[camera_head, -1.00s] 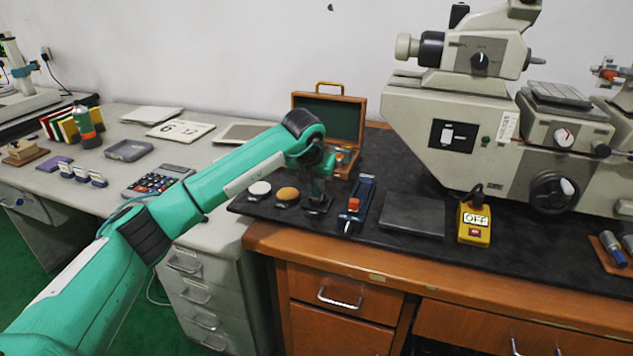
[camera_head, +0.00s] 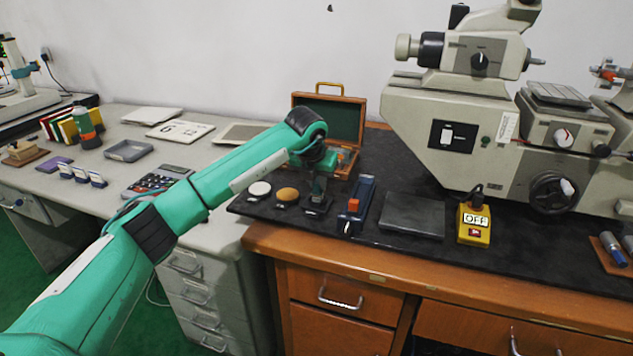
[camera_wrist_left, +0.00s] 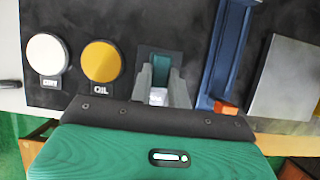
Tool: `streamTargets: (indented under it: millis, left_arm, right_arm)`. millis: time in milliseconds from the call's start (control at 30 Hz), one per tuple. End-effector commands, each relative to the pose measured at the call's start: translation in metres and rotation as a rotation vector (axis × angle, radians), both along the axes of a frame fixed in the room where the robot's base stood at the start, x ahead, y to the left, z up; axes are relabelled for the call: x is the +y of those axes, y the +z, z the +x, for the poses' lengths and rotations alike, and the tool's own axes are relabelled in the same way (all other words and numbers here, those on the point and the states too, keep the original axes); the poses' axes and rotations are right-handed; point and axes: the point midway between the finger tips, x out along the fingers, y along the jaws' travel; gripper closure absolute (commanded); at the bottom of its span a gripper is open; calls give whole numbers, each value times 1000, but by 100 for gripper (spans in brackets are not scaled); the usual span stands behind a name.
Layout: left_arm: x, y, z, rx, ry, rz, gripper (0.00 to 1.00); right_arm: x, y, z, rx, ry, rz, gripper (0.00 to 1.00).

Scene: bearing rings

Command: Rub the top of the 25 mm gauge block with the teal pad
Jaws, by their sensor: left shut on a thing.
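The teal pad (camera_wrist_left: 162,66) shows between the two fingers of my left gripper (camera_wrist_left: 162,88) in the left wrist view. The gripper is shut on it, above a dark plate (camera_wrist_left: 147,53) with a pale label. I cannot tell whether the pad touches the plate. In the head view my left gripper (camera_head: 319,190) points down at the mat's left part, and the pad is mostly hidden there. The 25 mm gauge block cannot be singled out. A blue holder (camera_head: 359,203) with a red-orange part stands just right of the gripper. My right gripper is not in view.
White (camera_head: 259,189) and orange (camera_head: 287,195) round pads lie left of the gripper, labelled DRY and OIL in the wrist view. An open wooden case (camera_head: 328,88) stands behind. A grey plate (camera_head: 412,214), yellow switch box (camera_head: 474,222) and large machine (camera_head: 450,130) are right.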

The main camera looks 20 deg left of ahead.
Motion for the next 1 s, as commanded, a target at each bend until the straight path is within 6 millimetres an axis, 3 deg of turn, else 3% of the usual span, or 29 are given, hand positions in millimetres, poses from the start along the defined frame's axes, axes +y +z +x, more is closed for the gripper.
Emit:
streamTargets:
  millis: [1000]
  left_arm:
    - [1,-2,-17,3,0,1,100]
  right_arm:
    - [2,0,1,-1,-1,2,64]
